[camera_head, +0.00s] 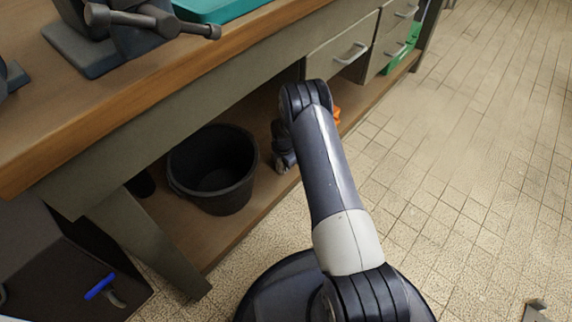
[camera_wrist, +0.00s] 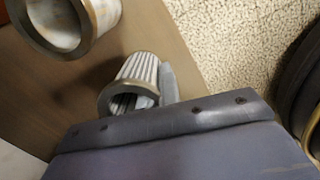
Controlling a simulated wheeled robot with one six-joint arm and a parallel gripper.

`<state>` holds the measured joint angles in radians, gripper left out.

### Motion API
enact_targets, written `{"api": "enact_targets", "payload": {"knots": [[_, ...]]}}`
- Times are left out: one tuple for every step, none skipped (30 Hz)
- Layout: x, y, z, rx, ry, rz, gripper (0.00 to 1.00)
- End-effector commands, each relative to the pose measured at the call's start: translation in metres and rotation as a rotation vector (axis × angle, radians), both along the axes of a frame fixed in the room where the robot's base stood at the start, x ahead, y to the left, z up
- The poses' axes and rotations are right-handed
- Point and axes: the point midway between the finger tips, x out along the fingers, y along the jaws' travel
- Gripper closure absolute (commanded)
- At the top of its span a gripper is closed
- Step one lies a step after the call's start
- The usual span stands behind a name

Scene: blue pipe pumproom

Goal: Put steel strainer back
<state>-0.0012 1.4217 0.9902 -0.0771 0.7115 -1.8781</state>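A pleated, pale grey metal strainer (camera_wrist: 140,75) with a dull ring around its open end is close in front of my gripper in the wrist view. It lies over a brown board, its open end turned towards the lower left. One grey finger of my gripper (camera_wrist: 168,86) runs along the strainer's right side. The other finger is hidden, so I cannot tell whether the strainer is gripped. In the head view my arm reaches under the bench, and the gripper and strainer are hidden there.
A whitish, brown-stained hollow cylinder (camera_wrist: 70,22) with a dark rim is at the wrist view's upper left. In the head view, a black bucket (camera_head: 213,170) stands on the low shelf (camera_head: 190,235) under the workbench (camera_head: 150,95).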

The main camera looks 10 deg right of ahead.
Motion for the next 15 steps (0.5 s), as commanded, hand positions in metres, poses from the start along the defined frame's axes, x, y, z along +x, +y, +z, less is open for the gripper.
{"api": "enact_targets", "payload": {"knots": [[0.0002,0.0000,0.0004,0.000,0.000,0.000,1.00],[0.0002,0.0000,0.0004,0.000,0.000,0.000,1.00],[0.0002,0.0000,0.0003,0.000,0.000,0.000,1.00],[0.0001,0.0000,0.0002,0.000,0.000,0.000,1.00],[0.0001,0.0000,0.0000,0.000,0.000,0.000,1.00],[0.0001,0.0000,-0.0005,0.000,0.000,0.000,1.00],[0.0001,0.0000,-0.0009,0.000,0.000,0.000,1.00],[0.0001,0.0000,-0.0015,0.000,0.000,0.000,1.00],[0.0001,0.0000,-0.0022,0.000,0.000,0.000,1.00],[0.0001,0.0000,-0.0029,0.000,0.000,0.000,1.00],[0.0001,0.0000,-0.0036,0.000,0.000,0.000,1.00],[0.0001,0.0000,-0.0044,0.000,0.000,0.000,1.00],[0.0001,0.0000,-0.0051,0.000,0.000,0.000,1.00],[0.0001,0.0000,-0.0057,0.000,0.000,0.000,1.00],[0.0001,0.0000,-0.0065,0.000,0.000,0.000,1.00]]}}
